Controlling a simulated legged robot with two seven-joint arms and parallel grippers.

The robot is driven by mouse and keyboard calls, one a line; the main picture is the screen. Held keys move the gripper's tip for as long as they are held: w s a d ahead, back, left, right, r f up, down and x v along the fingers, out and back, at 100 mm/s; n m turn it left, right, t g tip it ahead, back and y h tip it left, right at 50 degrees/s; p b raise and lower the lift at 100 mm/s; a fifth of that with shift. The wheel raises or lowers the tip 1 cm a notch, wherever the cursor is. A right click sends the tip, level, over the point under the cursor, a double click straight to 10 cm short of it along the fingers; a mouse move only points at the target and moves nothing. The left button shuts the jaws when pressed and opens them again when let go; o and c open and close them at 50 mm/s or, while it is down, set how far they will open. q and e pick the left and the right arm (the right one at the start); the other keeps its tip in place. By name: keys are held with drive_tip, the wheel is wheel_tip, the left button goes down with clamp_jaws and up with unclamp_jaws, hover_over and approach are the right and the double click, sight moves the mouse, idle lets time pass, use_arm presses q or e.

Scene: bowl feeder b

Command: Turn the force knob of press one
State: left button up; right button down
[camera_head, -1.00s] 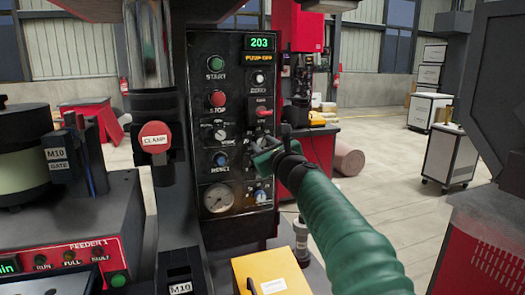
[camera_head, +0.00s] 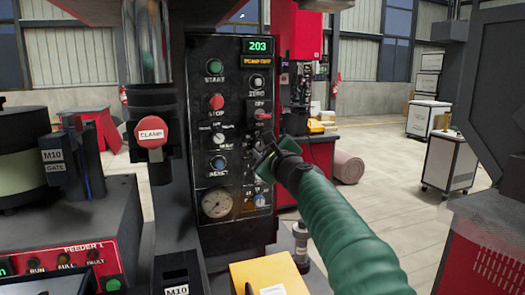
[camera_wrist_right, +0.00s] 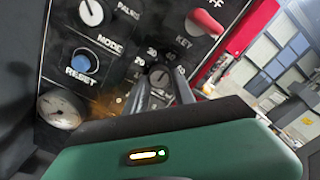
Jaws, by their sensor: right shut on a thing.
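The black control panel (camera_head: 230,60) of the press stands in the middle of the head view. The force knob (camera_wrist_right: 158,76) is a small dark knob with a numbered dial around it, in the right wrist view. The fingers of my right gripper (camera_wrist_right: 162,86) are shut on it, one on each side. In the head view my right gripper (camera_head: 265,160) reaches the panel's right side from the lower right and hides the knob. My left gripper is not in view.
Close around the knob are the red key switch (camera_wrist_right: 205,22), the mode knob (camera_wrist_right: 91,12), the blue reset button (camera_wrist_right: 84,61) and a round gauge (camera_head: 216,203). A yellow box (camera_head: 268,272) lies below the panel.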

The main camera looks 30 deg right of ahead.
drive_tip(key=shift+w+a+f, duration=0.1)
drive_tip(key=shift+f, duration=0.2)
drive_tip(key=c, duration=1.4)
unclamp_jaws()
drive_tip(key=o, duration=0.3)
drive_tip(key=shift+r, duration=0.25)
drive_tip(key=shift+o, duration=0.2)
drive_tip(key=shift+s+a, duration=0.1)
drive_tip(key=shift+s, duration=0.3)
drive_tip(key=b+v, duration=0.5)
drive_tip(key=v, duration=1.1)
drive_tip(key=shift+b, duration=0.35)
